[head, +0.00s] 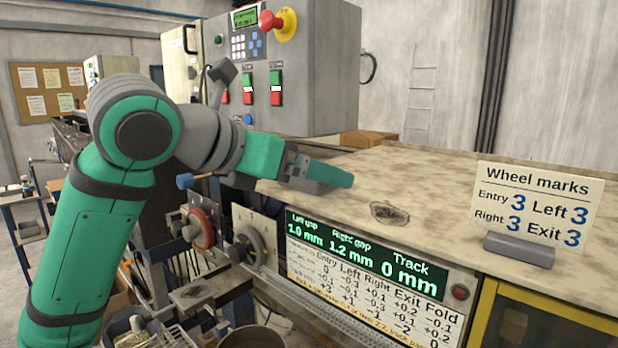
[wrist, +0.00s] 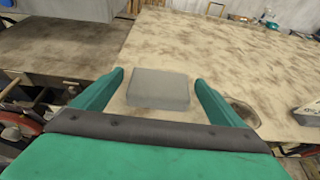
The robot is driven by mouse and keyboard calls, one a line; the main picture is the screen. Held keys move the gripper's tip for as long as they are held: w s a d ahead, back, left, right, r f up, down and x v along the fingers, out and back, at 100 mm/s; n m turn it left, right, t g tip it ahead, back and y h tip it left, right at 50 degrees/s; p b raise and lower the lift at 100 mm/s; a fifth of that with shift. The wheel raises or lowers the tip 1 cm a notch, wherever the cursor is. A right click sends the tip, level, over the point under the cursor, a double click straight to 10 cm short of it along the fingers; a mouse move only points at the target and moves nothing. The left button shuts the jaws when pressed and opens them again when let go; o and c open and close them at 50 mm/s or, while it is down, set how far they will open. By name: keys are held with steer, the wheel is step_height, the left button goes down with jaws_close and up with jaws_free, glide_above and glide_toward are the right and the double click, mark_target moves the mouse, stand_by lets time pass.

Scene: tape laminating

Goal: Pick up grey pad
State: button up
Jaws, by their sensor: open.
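The grey pad (wrist: 158,89) lies flat on the worn, stained tabletop (head: 430,185). In the wrist view it sits between the two green fingers of my gripper (wrist: 158,79), with a gap on each side. My gripper (head: 335,178) is open and empty, low over the left part of the tabletop in the head view. There the fingers and wrist hide most or all of the pad. I cannot tell the exact height of the fingertips above the table.
A control cabinet (head: 312,60) with buttons stands behind my gripper. A "Wheel marks" sign (head: 535,205) stands at the right of the tabletop. A display panel (head: 365,270) and a red handwheel (head: 202,228) are below the front edge. The tabletop's middle is clear.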

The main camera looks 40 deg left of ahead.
steer(key=shift+w+f, duration=0.2)
steer(key=shift+w, duration=0.3)
steer(key=c, duration=1.1)
steer(key=shift+c, duration=0.2)
steer(key=shift+r, duration=0.1)
steer(key=shift+r, duration=0.5)
steer(key=r, duration=0.2)
steer(key=shift+s+r, duration=0.3)
steer(key=shift+r, duration=0.05)
steer(key=w+r+v, duration=0.1)
steer(key=r+v, duration=0.2)
steer(key=v, duration=1.3)
steer(key=shift+w+a, duration=0.2)
steer(key=shift+a, duration=0.1)
